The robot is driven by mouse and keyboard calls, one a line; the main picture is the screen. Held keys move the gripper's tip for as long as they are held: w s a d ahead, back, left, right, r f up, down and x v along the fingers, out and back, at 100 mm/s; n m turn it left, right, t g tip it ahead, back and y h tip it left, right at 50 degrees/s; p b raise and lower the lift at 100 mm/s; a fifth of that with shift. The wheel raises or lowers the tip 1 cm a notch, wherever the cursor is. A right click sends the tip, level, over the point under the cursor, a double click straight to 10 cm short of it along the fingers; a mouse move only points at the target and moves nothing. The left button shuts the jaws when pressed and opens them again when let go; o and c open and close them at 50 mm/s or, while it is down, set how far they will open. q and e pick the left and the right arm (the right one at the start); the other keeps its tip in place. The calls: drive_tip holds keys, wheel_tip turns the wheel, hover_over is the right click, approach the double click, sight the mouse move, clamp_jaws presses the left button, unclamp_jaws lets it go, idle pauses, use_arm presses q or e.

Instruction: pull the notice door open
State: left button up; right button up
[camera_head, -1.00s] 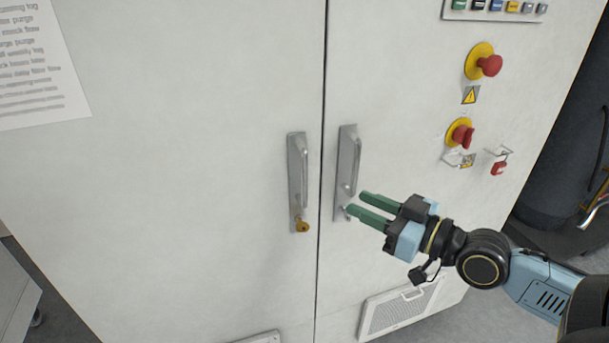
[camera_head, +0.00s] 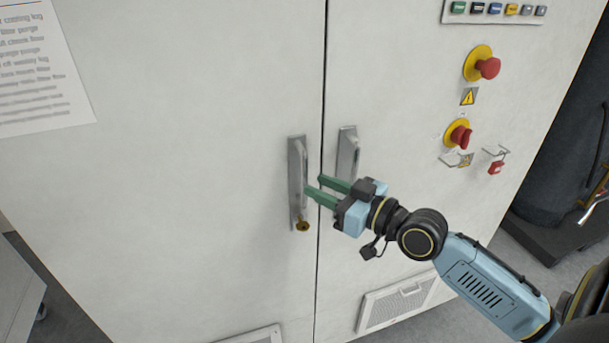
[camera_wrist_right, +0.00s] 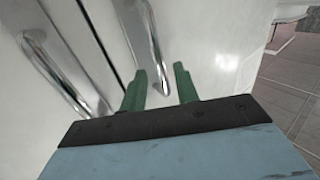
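The notice door (camera_head: 200,120) is the left white cabinet door, with a printed sheet (camera_head: 40,75) on it. It looks shut along the seam. Its metal handle (camera_head: 299,165) stands upright near the seam, above a brass key (camera_head: 302,226). My right gripper (camera_head: 314,186) is open, its green fingers reaching left across the seam to the handle's lower part. In the right wrist view, a handle's bar (camera_wrist_right: 148,45) runs down between the open fingers (camera_wrist_right: 160,85); contact cannot be told. My left gripper is not in view.
The right door's handle (camera_head: 347,150) is close behind my right gripper, partly covered by it. Red emergency knobs (camera_head: 487,68), a red padlock (camera_head: 496,168) and buttons (camera_head: 495,8) are on the right door. A vent (camera_head: 395,302) is low on it.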

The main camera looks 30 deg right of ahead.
sight(307, 181)
drive_tip(key=shift+p+x, duration=0.4)
drive_tip(key=shift+x, duration=1.95)
clamp_jaws()
